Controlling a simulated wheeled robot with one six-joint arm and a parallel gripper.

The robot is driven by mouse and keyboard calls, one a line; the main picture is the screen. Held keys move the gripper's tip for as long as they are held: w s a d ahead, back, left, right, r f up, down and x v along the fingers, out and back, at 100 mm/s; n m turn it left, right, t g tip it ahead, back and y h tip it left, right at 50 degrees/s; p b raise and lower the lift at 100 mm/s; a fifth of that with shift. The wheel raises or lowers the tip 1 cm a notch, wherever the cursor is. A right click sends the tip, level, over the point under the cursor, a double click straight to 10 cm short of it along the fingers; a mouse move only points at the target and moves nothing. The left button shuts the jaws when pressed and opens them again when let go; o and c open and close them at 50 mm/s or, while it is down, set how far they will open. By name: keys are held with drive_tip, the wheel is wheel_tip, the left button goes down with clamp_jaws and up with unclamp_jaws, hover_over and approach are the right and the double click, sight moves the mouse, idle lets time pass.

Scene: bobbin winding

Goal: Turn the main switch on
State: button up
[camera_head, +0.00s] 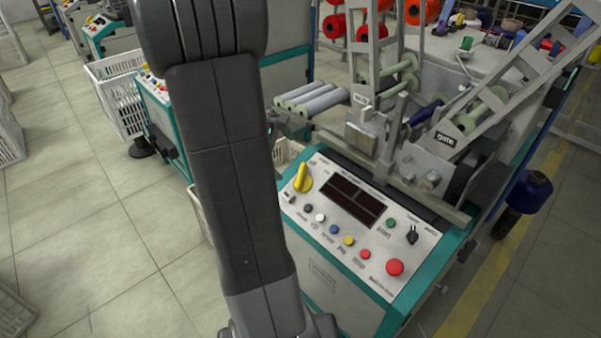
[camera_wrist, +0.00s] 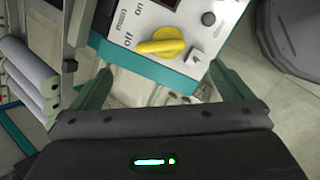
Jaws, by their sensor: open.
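The main switch is a yellow rotary knob (camera_head: 302,178) at the upper left of the machine's control panel (camera_head: 375,208). In the wrist view the yellow knob (camera_wrist: 161,46) sits beside the labels "main", "on" and "off". Its pointed end is toward the "off" label, and a small white square part is near its other end. My gripper (camera_wrist: 160,82) is open, with its greenish fingers apart and the knob just beyond and between them. I cannot see contact between fingers and knob. In the head view my arm hides most of the gripper.
The panel also has several small coloured buttons, a dark display (camera_head: 354,200), a red button (camera_head: 395,267) and a black selector (camera_head: 412,235). A white crate (camera_head: 118,92) is at the left. The tiled floor at left is mostly clear.

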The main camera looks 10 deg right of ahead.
sight(302, 175)
drive_tip(key=b+x, duration=0.3)
drive_tip(key=x, duration=0.8)
drive_tip(key=shift+d+f, duration=0.1)
drive_tip(key=shift+f, duration=0.05)
drive_tip(key=c, duration=1)
drive_tip(key=shift+m, duration=0.3)
drive_tip(key=m, duration=0.1)
drive_tip(key=m+b, duration=0.1)
drive_tip(key=m, duration=0.2)
drive_tip(key=shift+s+d+m+g+y+b, duration=0.15)
drive_tip(key=shift+s+m+g+y+b, duration=0.15)
drive_tip(key=shift+m+g, duration=0.1)
drive_tip(key=m+b, duration=0.1)
drive_tip(key=m, duration=0.2)
drive_tip(key=shift+s+f, duration=0.1)
drive_tip(key=shift+s, duration=0.05)
drive_tip(key=shift+s+m+y, duration=0.1)
drive_tip(key=shift+m+y, duration=0.3)
drive_tip(key=shift+m, duration=0.6)
